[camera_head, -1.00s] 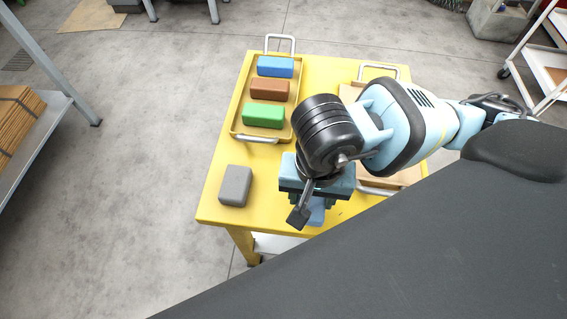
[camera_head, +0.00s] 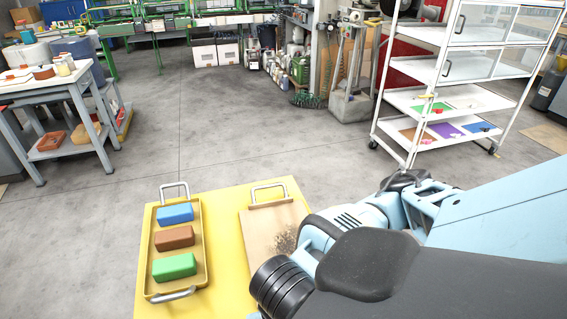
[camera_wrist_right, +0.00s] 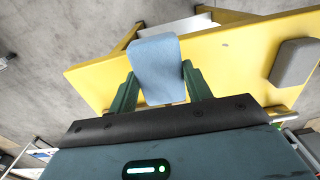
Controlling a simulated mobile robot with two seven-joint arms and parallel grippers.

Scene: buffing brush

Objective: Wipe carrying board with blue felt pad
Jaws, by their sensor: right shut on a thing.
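My right gripper (camera_wrist_right: 160,75) is shut on the blue felt pad (camera_wrist_right: 157,60), a light blue block between its dark green fingers in the right wrist view. The pad is over or near the yellow table's edge; I cannot tell whether it touches anything. In the head view the carrying board (camera_head: 262,222), a wooden board with a metal handle at its far end, lies on the table. A dark speckled smudge (camera_head: 284,240) marks its right side. My right arm hides the board's near part, and the right gripper is out of the head view. My left gripper is not in view.
A yellow tray (camera_head: 150,275) left of the board holds a blue block (camera_head: 175,213), a brown block (camera_head: 174,237) and a green block (camera_head: 175,267). A grey block (camera_wrist_right: 296,62) lies on the yellow table (camera_head: 225,215). A white shelf cart (camera_head: 400,100) stands beyond; floor between is clear.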

